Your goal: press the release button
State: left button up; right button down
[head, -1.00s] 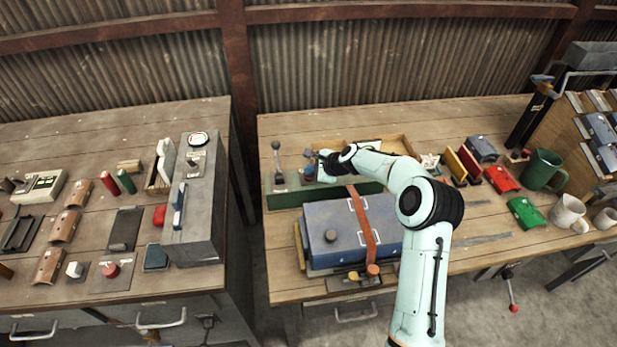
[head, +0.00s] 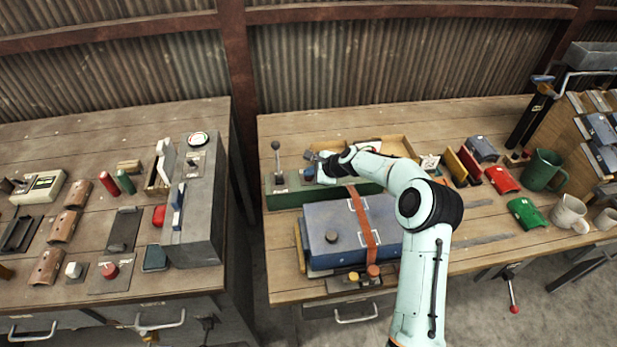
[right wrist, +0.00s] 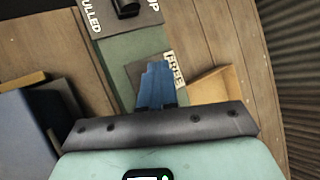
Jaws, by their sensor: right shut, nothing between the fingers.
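My right gripper (head: 311,174) is over the green box (head: 287,199) at the back of the right bench. In the right wrist view, its blue fingers (right wrist: 156,84) are together and empty. They reach over a dark square plate (right wrist: 146,72) on the green top, beside a white printed label (right wrist: 174,69) that I cannot read surely. The fingers cover the plate's middle, so I cannot make out a button there or tell whether they touch one. My left gripper is out of view.
A black-knobbed lever (head: 276,158) stands on the green box's left end. A blue-grey case (head: 318,222) with an orange strap (head: 362,225) lies in front. A wooden tray (head: 398,143) is behind my right forearm. A red button (head: 110,270) is on the left bench.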

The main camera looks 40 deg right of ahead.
aim_at(310, 179)
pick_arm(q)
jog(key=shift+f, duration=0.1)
pick_arm(e)
jog(key=shift+f, duration=0.2)
jog(key=shift+r, duration=0.1)
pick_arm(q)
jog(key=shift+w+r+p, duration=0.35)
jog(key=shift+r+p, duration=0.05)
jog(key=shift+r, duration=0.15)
pick_arm(e)
jog(key=shift+r, duration=0.85)
jog(key=shift+r+p, duration=0.35)
jog(key=shift+r, duration=0.45)
jog(key=shift+r+p, duration=0.8)
jog(key=shift+r, duration=1)
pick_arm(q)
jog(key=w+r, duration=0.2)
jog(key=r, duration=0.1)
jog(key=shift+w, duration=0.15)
pick_arm(e)
jog(key=shift+f, duration=0.1)
